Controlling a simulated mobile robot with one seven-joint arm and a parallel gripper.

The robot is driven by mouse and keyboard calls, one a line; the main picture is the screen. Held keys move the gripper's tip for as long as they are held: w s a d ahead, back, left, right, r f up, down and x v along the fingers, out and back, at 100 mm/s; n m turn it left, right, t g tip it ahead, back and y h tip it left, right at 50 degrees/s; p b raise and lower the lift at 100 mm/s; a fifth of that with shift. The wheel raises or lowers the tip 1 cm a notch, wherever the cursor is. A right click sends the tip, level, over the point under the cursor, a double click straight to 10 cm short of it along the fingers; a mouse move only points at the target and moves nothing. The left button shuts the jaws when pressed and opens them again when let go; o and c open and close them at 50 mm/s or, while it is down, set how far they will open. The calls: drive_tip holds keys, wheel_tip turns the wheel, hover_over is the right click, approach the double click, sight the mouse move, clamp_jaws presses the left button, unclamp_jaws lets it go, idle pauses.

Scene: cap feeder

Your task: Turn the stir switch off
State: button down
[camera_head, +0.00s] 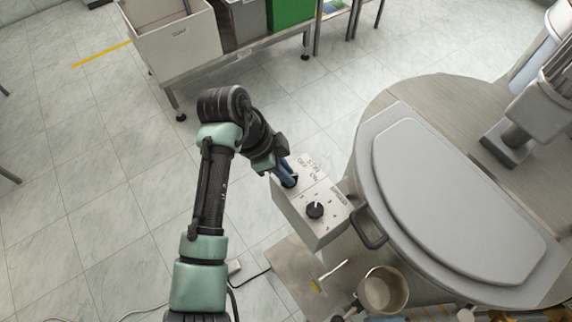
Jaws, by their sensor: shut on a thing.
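The control box (330,229) is a light grey box with markings on its top face, beside the round machine. My gripper (289,181) is at the upper left end of this face, its fingers pointing down onto the box. It is shut on a dark knob there, which the fingers mostly hide; I take it to be the stir switch, but its label is too small to read surely. A second black round knob (315,210) with a pointer mark sits lower right on the same face, apart from the gripper.
The round machine with a grey lid (455,195) and a handle (369,228) stands right of the box. A metal pot (383,291) is below. Bins (172,38) on a bench stand at the back. Tiled floor left of the arm is mostly clear.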

drive_tip(key=n+p, duration=0.1)
drive_tip(key=n, duration=0.1)
drive_tip(key=n+t+p, duration=0.1)
drive_tip(key=shift+s+d+r+n+p, duration=0.1)
drive_tip(key=shift+s+r+n+p, duration=0.1)
drive_tip(key=shift+n+p, duration=0.2)
drive_tip(key=n+t+p, duration=0.1)
drive_tip(key=n, duration=0.1)
drive_tip(key=n+y+p, duration=0.1)
drive_tip(key=n+p, duration=0.1)
drive_tip(key=shift+s+n+t+y, duration=0.1)
drive_tip(key=shift+n+t+y, duration=0.2)
drive_tip(key=shift+t, duration=0.1)
drive_tip(key=n+y+p, duration=0.1)
drive_tip(key=n+p, duration=0.2)
drive_tip(key=shift+d+t, duration=0.15)
drive_tip(key=shift+t, duration=0.15)
drive_tip(key=shift+f+n+t+y+p, duration=0.1)
drive_tip(key=shift+n+t+y+p, duration=0.4)
drive_tip(key=shift+n, duration=1.1)
drive_tip(key=shift+p, duration=0.3)
drive_tip(key=c, duration=0.9)
unclamp_jaws()
drive_tip(key=shift+o, duration=0.2)
drive_tip(key=d+b+v, duration=0.1)
drive_tip(key=v, duration=1.1)
drive_tip(key=shift+a+r, duration=0.45)
drive_tip(key=shift+r, duration=0.1)
